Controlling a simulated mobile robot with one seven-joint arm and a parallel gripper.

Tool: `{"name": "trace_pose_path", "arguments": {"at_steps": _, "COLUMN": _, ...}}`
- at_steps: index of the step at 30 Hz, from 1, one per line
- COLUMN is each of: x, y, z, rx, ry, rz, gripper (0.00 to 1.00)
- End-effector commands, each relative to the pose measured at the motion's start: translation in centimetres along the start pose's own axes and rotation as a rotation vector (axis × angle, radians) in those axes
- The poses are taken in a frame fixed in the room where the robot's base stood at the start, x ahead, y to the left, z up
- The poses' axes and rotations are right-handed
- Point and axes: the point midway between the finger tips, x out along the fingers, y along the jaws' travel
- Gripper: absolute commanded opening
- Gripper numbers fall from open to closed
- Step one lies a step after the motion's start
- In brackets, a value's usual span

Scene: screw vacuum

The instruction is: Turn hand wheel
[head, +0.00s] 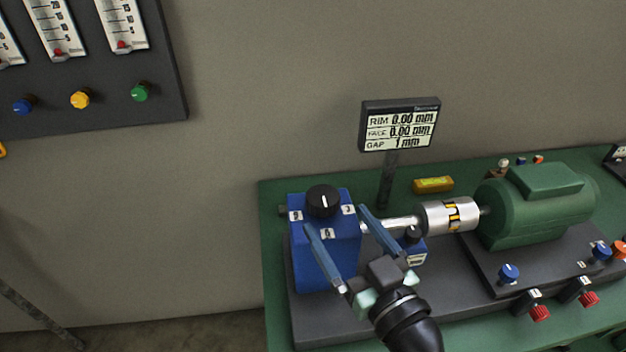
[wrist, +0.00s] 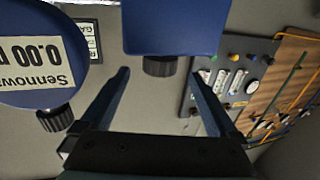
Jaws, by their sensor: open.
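A black round knob with a white line (head: 323,201), the likeliest hand wheel, sits on top of a blue box (head: 338,268) with small white labels around it. In the wrist view the picture is inverted, and the black knob (wrist: 159,66) hangs from the blue box (wrist: 172,25). My gripper (head: 336,219) is open and empty, its two blue fingers spread in front of the blue box. In the wrist view the knob appears between the fingertips of my gripper (wrist: 161,70). No contact shows, and the depth gap is hard to judge.
A silver coupling (head: 449,216) and green motor (head: 537,212) stand to the right on the green bench (head: 275,215). A small blue gauge (wrist: 35,50) is close to my left finger in the wrist view. A display (head: 400,125) stands behind; red knobs (head: 540,313) line the front.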

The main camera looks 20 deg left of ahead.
Motion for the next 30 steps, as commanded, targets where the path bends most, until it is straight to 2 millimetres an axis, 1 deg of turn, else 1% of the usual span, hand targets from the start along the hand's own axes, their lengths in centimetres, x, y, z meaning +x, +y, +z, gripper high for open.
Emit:
{"name": "trace_pose_path", "arguments": {"at_steps": 1, "x": 1.2, "y": -0.1, "z": -0.3, "rx": -0.001, "ry": -0.001, "rz": -0.005, "gripper": 0.95}}
{"name": "trace_pose_path", "arguments": {"at_steps": 6, "x": 4.9, "y": -0.1, "z": -0.3, "rx": -0.002, "ry": -0.001, "rz": -0.004, "gripper": 0.95}}
{"name": "trace_pose_path", "arguments": {"at_steps": 9, "x": 6.7, "y": -0.1, "z": -0.2, "rx": -0.001, "ry": -0.001, "rz": -0.002, "gripper": 0.95}}
{"name": "trace_pose_path", "arguments": {"at_steps": 12, "x": 8.0, "y": 0.0, "z": -0.2, "rx": -0.001, "ry": 0.0, "rz": -0.002, "gripper": 0.95}}
{"name": "trace_pose_path", "arguments": {"at_steps": 18, "x": 9.4, "y": -0.1, "z": -0.1, "rx": -0.001, "ry": -0.001, "rz": -0.001, "gripper": 0.95}}
{"name": "trace_pose_path", "arguments": {"at_steps": 26, "x": 9.5, "y": 0.0, "z": 0.0, "rx": -0.001, "ry": 0.0, "rz": 0.001, "gripper": 0.95}}
{"name": "trace_pose_path", "arguments": {"at_steps": 28, "x": 9.4, "y": 0.0, "z": 0.0, "rx": -0.001, "ry": 0.0, "rz": 0.001, "gripper": 0.86}}
{"name": "trace_pose_path", "arguments": {"at_steps": 30, "x": 9.4, "y": 0.0, "z": 0.0, "rx": 0.0, "ry": 0.0, "rz": 0.001, "gripper": 0.74}}
